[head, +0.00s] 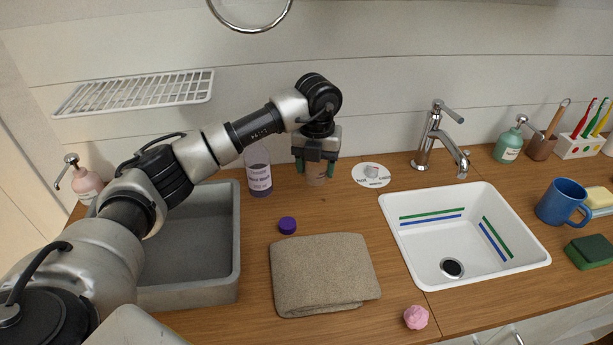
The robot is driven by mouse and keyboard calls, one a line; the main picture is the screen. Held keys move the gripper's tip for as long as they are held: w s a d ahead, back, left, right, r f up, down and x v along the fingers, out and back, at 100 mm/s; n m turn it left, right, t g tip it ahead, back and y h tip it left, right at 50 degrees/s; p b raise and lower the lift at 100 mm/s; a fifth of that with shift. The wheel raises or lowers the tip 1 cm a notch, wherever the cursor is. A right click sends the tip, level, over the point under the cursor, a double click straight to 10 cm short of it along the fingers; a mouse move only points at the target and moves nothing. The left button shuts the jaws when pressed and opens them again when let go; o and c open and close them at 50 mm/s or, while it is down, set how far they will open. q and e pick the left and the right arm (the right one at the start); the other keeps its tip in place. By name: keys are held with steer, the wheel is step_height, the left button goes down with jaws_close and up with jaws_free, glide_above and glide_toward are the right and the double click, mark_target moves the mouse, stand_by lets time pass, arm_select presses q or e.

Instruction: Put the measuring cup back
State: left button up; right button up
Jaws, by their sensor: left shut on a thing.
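My left gripper (317,166) points down at the back of the wooden counter and is shut on a small, pale translucent cup (317,178), which looks like the measuring cup. The fingers hide much of it, and I cannot tell if its base touches the counter. A white round spot (371,175) with a grey shape and small lettering lies flat on the counter just right of the gripper; nothing stands on it. A bottle of purple liquid (259,174) with a white label stands just left of the gripper. My right gripper is not in view.
A purple cap (287,225) and a folded beige towel (323,274) lie in front of the gripper. A grey basin (190,292) is left, a white sink (525,259) and tap (428,140) right.

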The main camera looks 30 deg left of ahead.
mark_target(307, 190)
arm_select(q)
steer(key=w+a+f, duration=0.1)
steer(key=a+f, duration=0.1)
steer(key=a, duration=0.1)
steer(key=shift+w+a+f, duration=0.1)
steer(key=shift+w+f, duration=0.15)
steer(key=shift+w, duration=0.15)
step_height(307, 190, down, 3)
steer(key=shift+f+p, duration=0.1)
steer(key=shift+p, duration=0.35)
steer(key=shift+f, duration=0.3)
steer(key=shift+f, duration=0.2)
steer(key=o, duration=0.9)
